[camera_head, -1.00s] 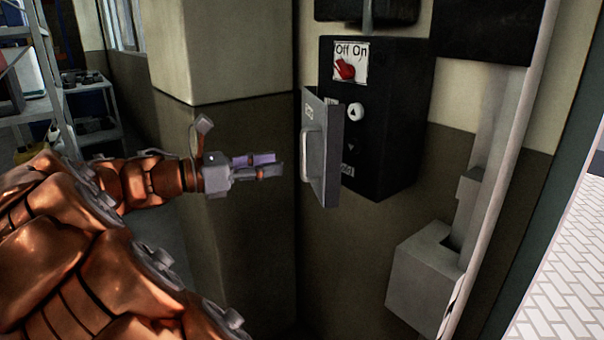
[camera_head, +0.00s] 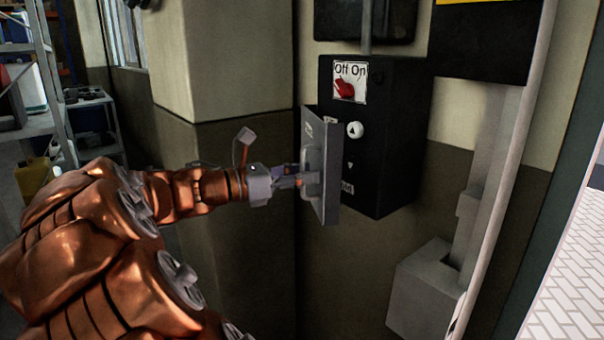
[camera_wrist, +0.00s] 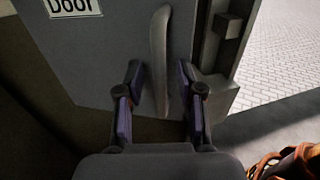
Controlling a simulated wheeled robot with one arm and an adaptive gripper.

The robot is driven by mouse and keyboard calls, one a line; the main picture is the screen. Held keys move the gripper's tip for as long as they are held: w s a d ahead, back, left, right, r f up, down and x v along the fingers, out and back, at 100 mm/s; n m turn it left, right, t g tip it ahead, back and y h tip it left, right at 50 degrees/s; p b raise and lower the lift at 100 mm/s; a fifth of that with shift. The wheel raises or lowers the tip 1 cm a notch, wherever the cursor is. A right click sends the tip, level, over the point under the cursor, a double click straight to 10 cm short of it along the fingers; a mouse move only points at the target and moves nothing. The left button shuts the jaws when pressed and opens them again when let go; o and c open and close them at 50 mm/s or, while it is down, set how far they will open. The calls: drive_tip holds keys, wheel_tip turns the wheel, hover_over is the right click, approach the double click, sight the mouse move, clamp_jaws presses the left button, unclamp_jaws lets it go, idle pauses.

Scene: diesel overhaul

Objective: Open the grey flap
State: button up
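The grey flap (camera_head: 327,190) stands out from the front of a black control box (camera_head: 385,150), swung partly open. An upright handle (camera_head: 313,162) sits on its outer face. In the wrist view the flap (camera_wrist: 105,55) carries a "Door" label, and the curved handle (camera_wrist: 159,50) runs down between my fingers. My gripper (camera_wrist: 160,82) is open, with one finger on each side of the handle's lower part and visible gaps to both. In the head view my gripper (camera_head: 300,178) is at the flap's handle; its fingertips are partly hidden there.
The box has a red Off/On switch (camera_head: 345,88) and a white round button (camera_head: 355,130). A grey box with a conduit (camera_head: 425,290) is on the wall lower right. A wall pillar (camera_head: 225,110) stands left, with shelving (camera_head: 40,120) beyond.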

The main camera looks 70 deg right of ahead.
clamp_jaws()
idle(0.6)
